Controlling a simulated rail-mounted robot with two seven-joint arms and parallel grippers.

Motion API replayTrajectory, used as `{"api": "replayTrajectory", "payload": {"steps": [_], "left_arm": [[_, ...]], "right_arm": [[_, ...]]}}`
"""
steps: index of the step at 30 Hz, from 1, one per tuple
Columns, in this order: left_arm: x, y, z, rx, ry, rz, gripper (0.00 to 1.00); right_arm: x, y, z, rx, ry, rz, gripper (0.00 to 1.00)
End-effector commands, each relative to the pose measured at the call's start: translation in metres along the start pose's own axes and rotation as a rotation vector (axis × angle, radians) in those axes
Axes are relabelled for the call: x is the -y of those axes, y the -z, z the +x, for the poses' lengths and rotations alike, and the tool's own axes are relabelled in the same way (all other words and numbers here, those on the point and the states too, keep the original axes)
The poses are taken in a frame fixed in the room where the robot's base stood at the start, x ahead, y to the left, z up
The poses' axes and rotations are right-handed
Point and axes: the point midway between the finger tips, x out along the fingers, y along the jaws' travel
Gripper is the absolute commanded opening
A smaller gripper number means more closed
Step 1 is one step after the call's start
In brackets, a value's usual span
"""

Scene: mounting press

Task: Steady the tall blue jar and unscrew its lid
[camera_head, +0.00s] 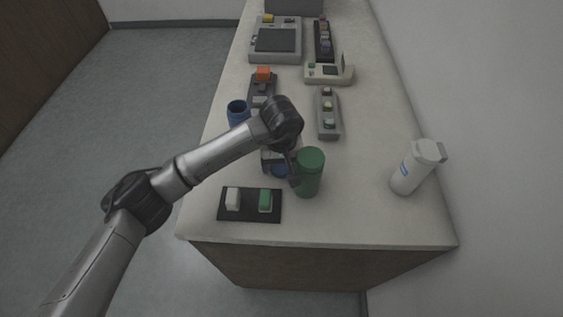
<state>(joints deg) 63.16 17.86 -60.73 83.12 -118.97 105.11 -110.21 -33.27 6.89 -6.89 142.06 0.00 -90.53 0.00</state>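A blue jar (237,113) stands upright near the table's left edge, partly behind my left arm. A second blue round thing (280,171) shows low beneath my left gripper. It is mostly hidden, so I cannot tell whether it is a jar or a lid. My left gripper (284,166) points down over this second blue thing, close to the left side of a tall green jar (310,173). The wrist hides much of the fingers, and I cannot tell whether they are open or hold anything. My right gripper is not in view.
A black mat (250,215) with a white block (233,199) and a green block (265,201) lies at the front left. Grey trays and devices (277,40) fill the back. The front right is clear.

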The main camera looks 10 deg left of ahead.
Motion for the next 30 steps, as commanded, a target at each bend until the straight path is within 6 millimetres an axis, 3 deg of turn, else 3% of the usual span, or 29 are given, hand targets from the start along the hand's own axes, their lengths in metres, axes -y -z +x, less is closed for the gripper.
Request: {"api": "replayTrajectory", "payload": {"steps": [3, 14, 30], "left_arm": [[0.0, 0.0, 0.0, 0.0, 0.0, 0.0, 0.86], [0.0, 0.0, -0.009, 0.0, -0.001, 0.0, 0.86], [0.0, 0.0, -0.101, -0.001, -0.001, 0.001, 0.86]], "right_arm": [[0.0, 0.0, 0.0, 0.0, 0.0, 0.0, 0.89], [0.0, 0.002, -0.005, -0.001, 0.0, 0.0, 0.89], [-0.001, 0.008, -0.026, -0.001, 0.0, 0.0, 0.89]]}}
